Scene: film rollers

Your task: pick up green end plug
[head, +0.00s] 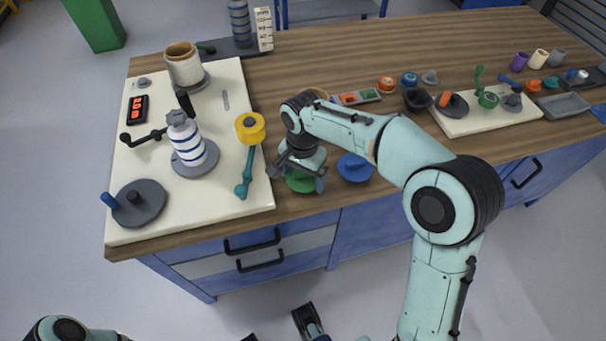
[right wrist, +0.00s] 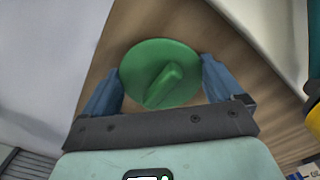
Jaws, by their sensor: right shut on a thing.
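The green end plug (head: 300,182) is a flat round disc with a raised grip bar. In the head view it is at the table's front edge, just right of the cream board, partly hidden under my right gripper (head: 298,178). In the right wrist view the plug (right wrist: 161,73) sits between the two blue fingers of my right gripper (right wrist: 160,85), which is shut on it at its rim. My left arm shows only in part at the bottom left of the head view. Dark parts at the bottom edge do not clearly show the left gripper's state.
A blue disc (head: 354,167) is close on the right. A second board (head: 470,122) with small parts is further right.

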